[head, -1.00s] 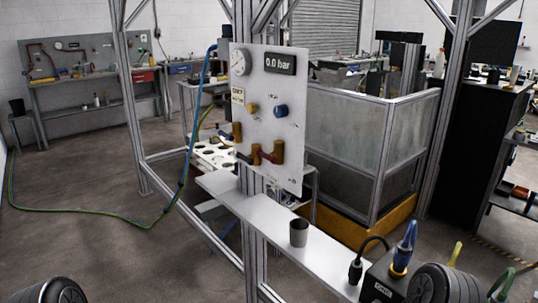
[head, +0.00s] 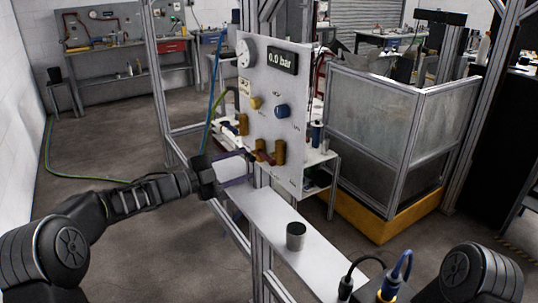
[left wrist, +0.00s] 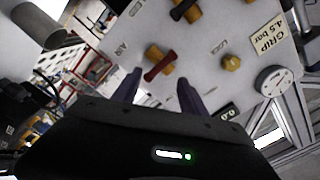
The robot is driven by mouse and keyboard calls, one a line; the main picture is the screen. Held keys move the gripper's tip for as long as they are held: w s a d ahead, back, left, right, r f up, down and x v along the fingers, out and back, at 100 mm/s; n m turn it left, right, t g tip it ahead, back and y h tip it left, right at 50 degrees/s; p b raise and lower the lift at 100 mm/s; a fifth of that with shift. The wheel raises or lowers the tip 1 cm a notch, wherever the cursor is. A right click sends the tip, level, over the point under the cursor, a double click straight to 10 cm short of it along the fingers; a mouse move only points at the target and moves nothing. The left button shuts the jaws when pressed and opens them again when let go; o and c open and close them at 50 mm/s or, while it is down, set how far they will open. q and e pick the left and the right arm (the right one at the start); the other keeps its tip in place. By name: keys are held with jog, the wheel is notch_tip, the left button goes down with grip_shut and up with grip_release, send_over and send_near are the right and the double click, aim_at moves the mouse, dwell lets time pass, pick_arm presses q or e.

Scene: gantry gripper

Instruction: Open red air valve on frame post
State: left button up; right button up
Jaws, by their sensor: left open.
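The red air valve (left wrist: 160,67) is a red lever on a brass body on the grey panel, beside the "AIR" label in the left wrist view. In the head view my left gripper (head: 243,169) reaches the panel's lower left. My right gripper is out of view.
The display (head: 282,60) reads 0.0 bar. A blue knob (head: 281,110) and yellow knob (head: 256,102) sit above the valve. The frame posts and hoses are close by.

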aim_at(264, 158)
pick_arm(q)
jog(key=shift+p+x, duration=0.7)
jog(key=shift+x, duration=3.3)
jog(key=shift+f, duration=0.1)
grip_shut()
